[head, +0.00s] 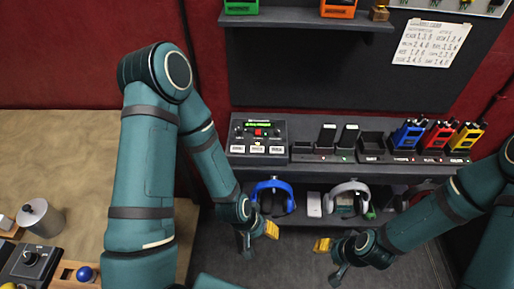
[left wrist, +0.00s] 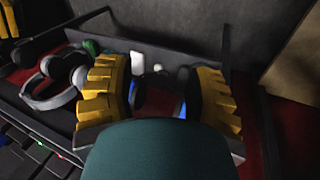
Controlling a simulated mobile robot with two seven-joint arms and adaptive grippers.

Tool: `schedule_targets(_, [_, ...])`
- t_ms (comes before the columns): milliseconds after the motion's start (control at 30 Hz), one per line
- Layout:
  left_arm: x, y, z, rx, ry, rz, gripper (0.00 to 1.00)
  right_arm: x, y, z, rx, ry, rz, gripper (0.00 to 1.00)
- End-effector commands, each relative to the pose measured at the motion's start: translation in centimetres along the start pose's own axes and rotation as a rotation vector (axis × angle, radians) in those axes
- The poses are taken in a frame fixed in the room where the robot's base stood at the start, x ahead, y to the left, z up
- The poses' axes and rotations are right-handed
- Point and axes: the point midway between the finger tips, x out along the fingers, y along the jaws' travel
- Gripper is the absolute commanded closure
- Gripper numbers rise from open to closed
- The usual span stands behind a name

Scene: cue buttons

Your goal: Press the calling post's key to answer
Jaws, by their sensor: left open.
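A black console (head: 258,136) with a lit green display, a red button (head: 258,132) and a row of white keys (head: 257,149) sits at the left of the shelf top. I cannot tell which device is the calling post. My left gripper (head: 271,229) is below and in front of the console, under the shelf edge, touching no key. In the left wrist view, its yellow fingers (left wrist: 160,95) are apart, with part of a blue headset showing between them. My right gripper (head: 323,245) is low in the middle; its yellow fingers are too small to judge.
Blue (head: 408,134), red (head: 437,136) and yellow (head: 466,137) radios stand in docks at the right. Blue (head: 272,196) and white (head: 349,197) headsets lie on the lower shelf. A blue button (head: 85,273) and a knobbed box (head: 32,263) are on the wooden table at left.

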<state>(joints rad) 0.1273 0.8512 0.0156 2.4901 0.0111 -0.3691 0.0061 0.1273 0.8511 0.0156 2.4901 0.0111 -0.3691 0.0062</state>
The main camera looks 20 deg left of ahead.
Motion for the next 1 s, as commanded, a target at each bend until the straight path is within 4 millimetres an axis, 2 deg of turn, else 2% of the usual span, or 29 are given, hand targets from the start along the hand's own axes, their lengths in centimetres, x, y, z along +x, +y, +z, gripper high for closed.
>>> schedule_targets(33, [0.00, 0.00, 0.00, 0.000, 0.000, 0.000, 0.68, 0.00, 0.00, 0.00, 0.000, 0.000, 0.000, 0.53])
schedule_targets(100, [0.00, 0.00, 0.00, 0.000, 0.000, 0.000, 0.93, 0.00, 0.00, 0.00, 0.000, 0.000, 0.000, 0.53])
schedule_targets(133, [0.00, 0.00, 0.00, 0.000, 0.000, 0.000, 1.00, 0.00, 0.00, 0.00, 0.000, 0.000, 0.000, 0.53])
schedule_targets(1000, [0.00, 0.00, 0.00, 0.000, 0.000, 0.000, 1.00, 0.00, 0.00, 0.00, 0.000, 0.000, 0.000, 0.53])
